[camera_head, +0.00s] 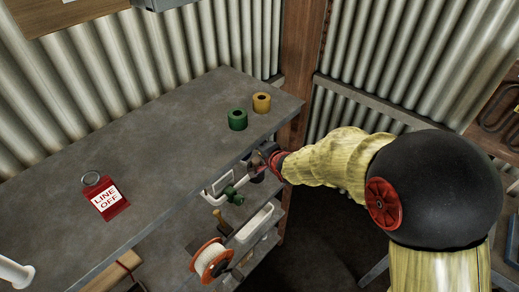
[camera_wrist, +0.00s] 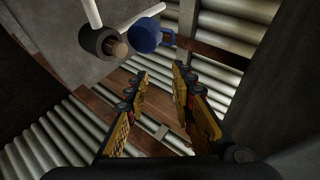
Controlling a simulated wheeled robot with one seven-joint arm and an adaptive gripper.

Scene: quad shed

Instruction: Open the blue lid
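The blue lid (camera_wrist: 145,36) shows in the wrist view at the top centre, as a round blue piece with a small blue loop on its right side. It sits just right of a grey round fitting (camera_wrist: 97,41) with a brownish end. I cannot tell whether the lid is shut on anything. My gripper (camera_wrist: 160,76) is open and empty, its two yellow and black fingers apart below and right of the lid, not touching it. In the head view my gripper (camera_head: 262,162) is at the bench's right front edge, and I cannot make out the lid there.
The grey bench (camera_head: 160,130) carries a green roll (camera_head: 237,120), a yellow roll (camera_head: 261,103) and a red "LINE OFF" tag (camera_head: 107,199). Below its edge are a green fitting (camera_head: 233,195) and a white cable reel (camera_head: 211,261). Corrugated walls (camera_head: 415,50) stand behind.

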